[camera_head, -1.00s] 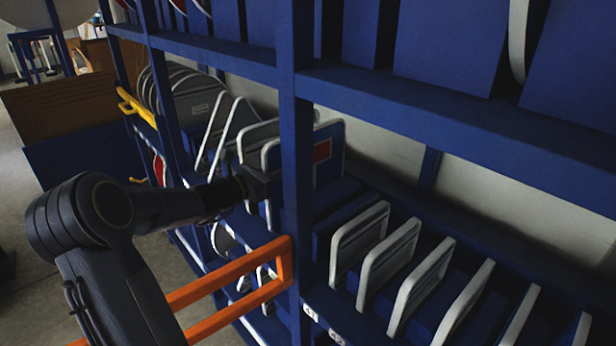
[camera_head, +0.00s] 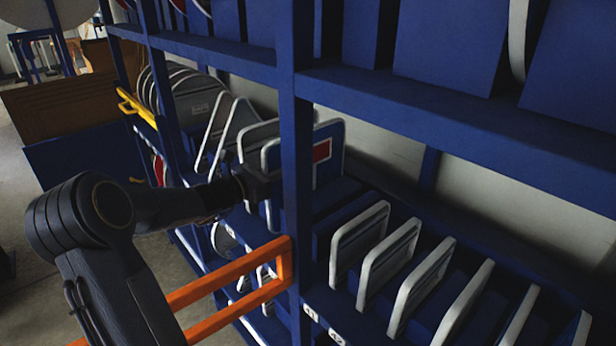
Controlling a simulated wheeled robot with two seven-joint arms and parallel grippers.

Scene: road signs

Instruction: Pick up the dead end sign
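The dead end sign (camera_head: 328,152) is a blue square panel with a red bar and a white rim. It stands upright in the rack just behind the blue post, which hides part of it. My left gripper (camera_head: 262,182) is at the left side of the post, by the edges of the sign and the grey-rimmed panel in front of it. Its fingers are dark and small here, so I cannot tell whether they are open or touching the sign. My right gripper is not in view.
Blue shelving (camera_head: 296,160) surrounds the signs, with a shelf beam above. Several white-rimmed signs (camera_head: 385,262) stand in slots at the right. Triangular and round signs (camera_head: 190,95) stand at the left. An orange bar frame (camera_head: 235,285) juts out below my arm.

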